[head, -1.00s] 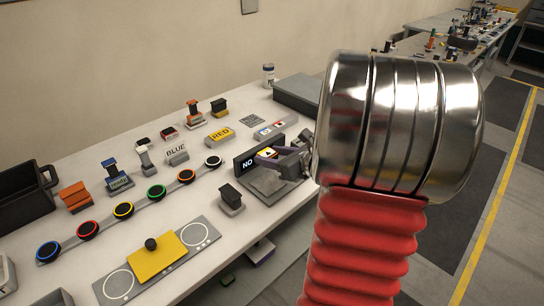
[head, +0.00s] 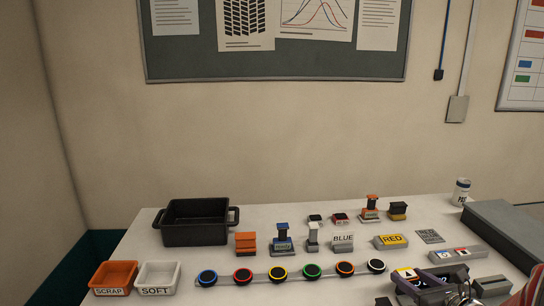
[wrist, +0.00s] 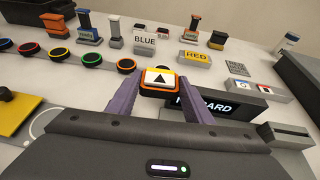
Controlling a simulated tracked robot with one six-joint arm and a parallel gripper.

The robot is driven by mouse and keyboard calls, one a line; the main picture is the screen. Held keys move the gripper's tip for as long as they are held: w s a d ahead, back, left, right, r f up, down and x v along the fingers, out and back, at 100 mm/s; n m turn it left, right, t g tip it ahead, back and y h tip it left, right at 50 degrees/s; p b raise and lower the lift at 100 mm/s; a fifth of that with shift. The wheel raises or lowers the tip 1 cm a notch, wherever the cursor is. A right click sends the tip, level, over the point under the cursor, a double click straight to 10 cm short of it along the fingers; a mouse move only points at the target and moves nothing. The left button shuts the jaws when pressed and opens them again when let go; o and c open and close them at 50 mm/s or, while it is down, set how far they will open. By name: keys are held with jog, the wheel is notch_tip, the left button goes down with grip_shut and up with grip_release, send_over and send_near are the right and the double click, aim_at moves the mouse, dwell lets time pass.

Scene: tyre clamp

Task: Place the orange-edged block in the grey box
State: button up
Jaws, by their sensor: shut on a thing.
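The orange-edged block (wrist: 158,80) has a pale and yellow top with a black triangle. In the wrist view it sits between the purple fingers of my gripper (wrist: 160,88), which is shut on it. In the head view the block (head: 405,273) and my gripper (head: 418,284) show low at the right, in front of the dark display (head: 452,275).
A black handled crate (head: 195,225) stands at the back left. An orange SCRAP bin (head: 113,279) and a white SOFT bin (head: 158,277) stand front left. A row of coloured-ring discs (head: 281,272) crosses the middle. Several small blocks and stamps stand behind it.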

jog(key=w+a+f+y, duration=0.1)
jog(key=w+a, duration=0.1)
jog(key=a, duration=0.5)
jog(key=w+a+f+n, duration=0.1)
jog(key=a+f, duration=0.1)
jog(key=a, duration=0.6)
jog(key=w+a+f+n+y, duration=0.1)
jog(key=w+a, duration=0.1)
jog(key=a, duration=0.6)
jog(key=shift+w+a+f+g+y, duration=0.2)
jog(key=shift+w+f+g+y, duration=0.1)
jog(key=shift+w+g, duration=0.1)
jog(key=shift+a, duration=0.3)
jog(key=shift+s, duration=0.15)
